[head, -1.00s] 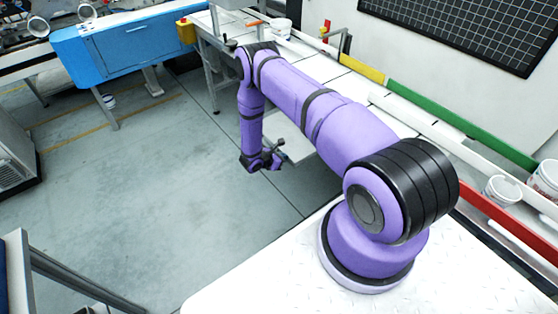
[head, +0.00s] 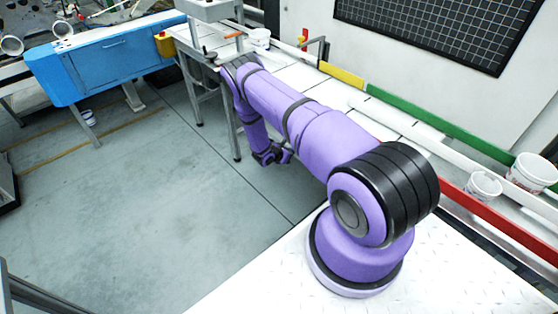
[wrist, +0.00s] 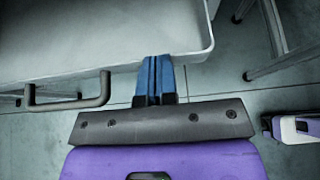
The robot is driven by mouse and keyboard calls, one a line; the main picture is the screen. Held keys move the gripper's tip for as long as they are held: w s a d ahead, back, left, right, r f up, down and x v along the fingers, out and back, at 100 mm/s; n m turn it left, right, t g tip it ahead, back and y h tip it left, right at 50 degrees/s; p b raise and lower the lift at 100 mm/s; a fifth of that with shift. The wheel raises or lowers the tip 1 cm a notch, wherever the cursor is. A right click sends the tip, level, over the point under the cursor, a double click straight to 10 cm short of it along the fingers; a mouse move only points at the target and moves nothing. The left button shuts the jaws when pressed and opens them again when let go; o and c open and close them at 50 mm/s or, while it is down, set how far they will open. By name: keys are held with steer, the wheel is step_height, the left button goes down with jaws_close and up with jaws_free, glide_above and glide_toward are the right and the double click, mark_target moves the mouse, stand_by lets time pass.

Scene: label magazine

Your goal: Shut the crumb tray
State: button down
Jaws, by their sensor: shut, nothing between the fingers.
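The crumb tray (wrist: 100,30) is a pale grey, shallow tray with a raised rim, filling the upper left of the wrist view. Its dark bar handle (wrist: 65,103) sticks out from its front, left of my gripper. My gripper (wrist: 156,62) has its two blue fingers together and empty, with the tips over the tray's front wall, right of the handle and near the right corner. I cannot tell whether they touch it. In the head view my gripper (head: 277,156) hangs low beside the conveyor; my arm hides the tray there.
A long white conveyor (head: 345,95) runs behind my arm, with metal legs (head: 232,138) near my gripper. A blue cabinet (head: 110,62) stands at the back left. White tubs (head: 484,186) stand at the right. The grey floor (head: 125,215) at the left is clear.

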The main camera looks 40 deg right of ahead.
steer(key=shift+d, duration=2.25)
steer(key=shift+a, duration=0.15)
